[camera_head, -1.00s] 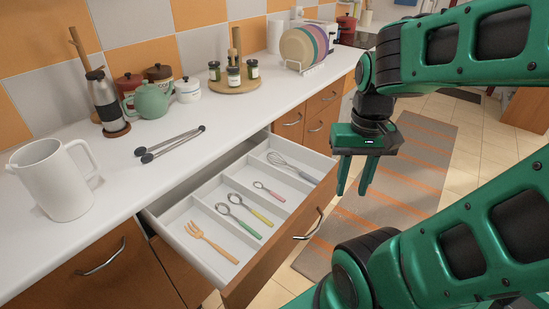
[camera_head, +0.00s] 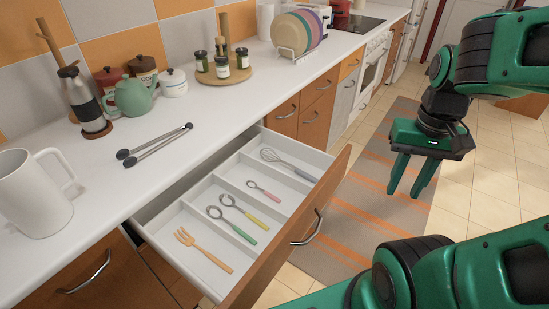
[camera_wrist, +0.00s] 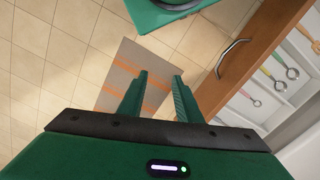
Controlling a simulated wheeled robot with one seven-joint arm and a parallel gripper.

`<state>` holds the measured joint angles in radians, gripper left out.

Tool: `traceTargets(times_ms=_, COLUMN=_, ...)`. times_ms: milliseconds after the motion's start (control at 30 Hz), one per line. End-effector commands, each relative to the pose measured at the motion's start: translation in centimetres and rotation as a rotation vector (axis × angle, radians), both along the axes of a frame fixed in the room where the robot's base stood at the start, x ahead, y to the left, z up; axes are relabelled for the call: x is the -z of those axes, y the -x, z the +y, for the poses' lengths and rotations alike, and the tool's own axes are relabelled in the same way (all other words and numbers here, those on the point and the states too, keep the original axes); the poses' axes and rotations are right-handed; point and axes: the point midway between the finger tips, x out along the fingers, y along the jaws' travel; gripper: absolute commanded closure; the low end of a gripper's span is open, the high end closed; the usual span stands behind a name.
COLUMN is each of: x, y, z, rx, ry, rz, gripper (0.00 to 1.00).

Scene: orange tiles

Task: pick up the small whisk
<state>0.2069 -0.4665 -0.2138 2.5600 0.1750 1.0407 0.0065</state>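The small whisk (camera_head: 284,163) lies in the rear compartment of the open drawer (camera_head: 264,254). Its wire head points left and its grey handle points right, toward the drawer front. My gripper (camera_head: 404,192) hangs to the right of the drawer, over the floor mat, fingers pointing down. It is open and empty and apart from the whisk. In the wrist view my gripper's two fingers (camera_wrist: 160,95) are spread over the floor, with the drawer front (camera_wrist: 240,62) to their right. I cannot make out the whisk in the wrist view.
The drawer's other compartments hold an orange fork (camera_head: 203,250), several spoons and dividers. A striped mat (camera_head: 350,235) lies on the floor.

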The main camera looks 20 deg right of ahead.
Motion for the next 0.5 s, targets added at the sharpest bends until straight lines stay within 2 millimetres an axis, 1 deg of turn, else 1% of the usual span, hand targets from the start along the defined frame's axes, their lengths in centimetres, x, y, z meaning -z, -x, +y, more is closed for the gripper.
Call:
traceTargets(times_ms=33, x=0.0, y=0.0, z=0.0, rx=0.0, ry=0.0, rz=0.0, gripper=0.64)
traceTargets(times_ms=67, x=0.0, y=0.0, z=0.0, rx=-0.001, ry=0.0, rz=0.0, gripper=0.57)
traceTargets(times_ms=100, x=-0.4, y=0.7, z=0.0, rx=-0.007, ry=0.0, rz=-0.01, gripper=0.47)
traceTargets(times_ms=133, x=-0.5, y=0.8, z=0.0, rx=-0.014, ry=0.002, rz=-0.017, gripper=0.4)
traceTargets(times_ms=167, x=-0.5, y=0.5, z=0.0, rx=-0.025, ry=0.003, rz=-0.019, gripper=0.35)
traceTargets(times_ms=233, x=-0.6, y=-0.9, z=-0.1, rx=-0.071, ry=0.01, rz=-0.03, gripper=0.35)
traceTargets(times_ms=267, x=-0.5, y=-1.9, z=-0.1, rx=-0.1, ry=0.013, rz=-0.036, gripper=0.35)
traceTargets(times_ms=367, x=-0.3, y=-5.9, z=0.0, rx=-0.231, ry=0.025, rz=-0.065, gripper=0.35)
traceTargets(times_ms=400, x=-0.1, y=-7.9, z=0.3, rx=-0.296, ry=0.029, rz=-0.082, gripper=0.35)
traceTargets(times_ms=467, x=0.2, y=-11.0, z=0.9, rx=-0.397, ry=0.034, rz=-0.11, gripper=0.35)
traceTargets(times_ms=500, x=0.6, y=-13.1, z=1.4, rx=-0.464, ry=0.035, rz=-0.13, gripper=0.35)
